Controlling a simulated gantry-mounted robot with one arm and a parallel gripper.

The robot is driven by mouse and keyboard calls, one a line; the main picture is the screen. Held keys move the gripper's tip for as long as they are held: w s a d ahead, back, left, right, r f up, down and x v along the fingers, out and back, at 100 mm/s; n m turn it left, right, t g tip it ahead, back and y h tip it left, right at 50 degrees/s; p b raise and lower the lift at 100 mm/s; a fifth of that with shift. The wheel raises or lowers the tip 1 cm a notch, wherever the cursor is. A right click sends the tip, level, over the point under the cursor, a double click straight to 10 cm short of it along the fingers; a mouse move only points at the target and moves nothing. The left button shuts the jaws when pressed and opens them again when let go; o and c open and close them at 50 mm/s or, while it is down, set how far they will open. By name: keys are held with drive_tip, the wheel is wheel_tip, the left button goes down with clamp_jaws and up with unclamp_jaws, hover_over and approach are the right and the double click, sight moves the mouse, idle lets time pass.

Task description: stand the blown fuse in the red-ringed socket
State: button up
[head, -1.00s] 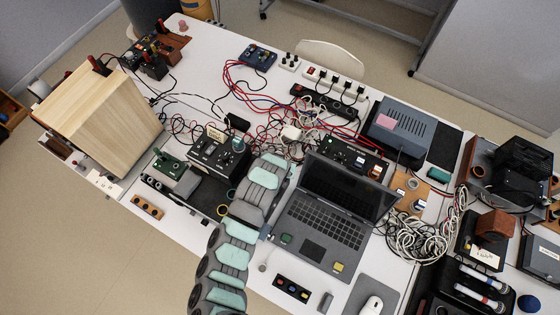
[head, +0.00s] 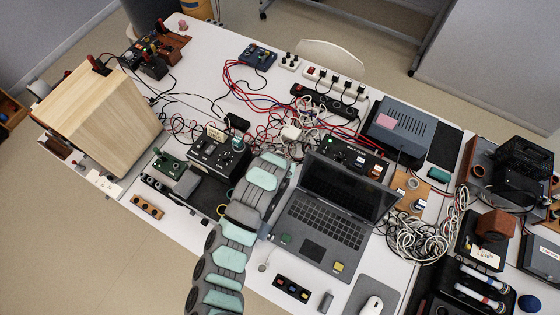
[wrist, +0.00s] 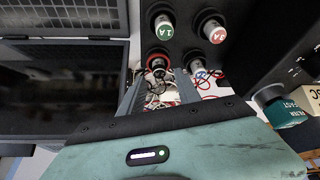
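In the wrist view, my gripper (wrist: 160,82) has its two grey fingers apart, with loose wires showing through the gap and nothing clearly held. Just beyond the fingertips is a red-ringed socket (wrist: 157,61) in a dark panel (wrist: 183,48). A green-capped fuse marked 1A (wrist: 164,28) and a red-capped fuse marked 3A (wrist: 214,32) stand in the panel's far row. I cannot tell which piece is the blown fuse. In the head view, my arm hides the fingers.
An open laptop (head: 325,220) stands right of my arm. A black box with dials (head: 215,155) stands to its left, and a wooden cabinet (head: 105,120) farther left. Red, black and white cables (head: 285,125) tangle behind. A teal-capped part (wrist: 284,108) is right in the wrist view.

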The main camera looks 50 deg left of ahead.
drive_tip(key=b+v, duration=0.2)
drive_tip(key=v, duration=0.8)
drive_tip(key=shift+r, duration=0.2)
drive_tip(key=shift+s, duration=0.1)
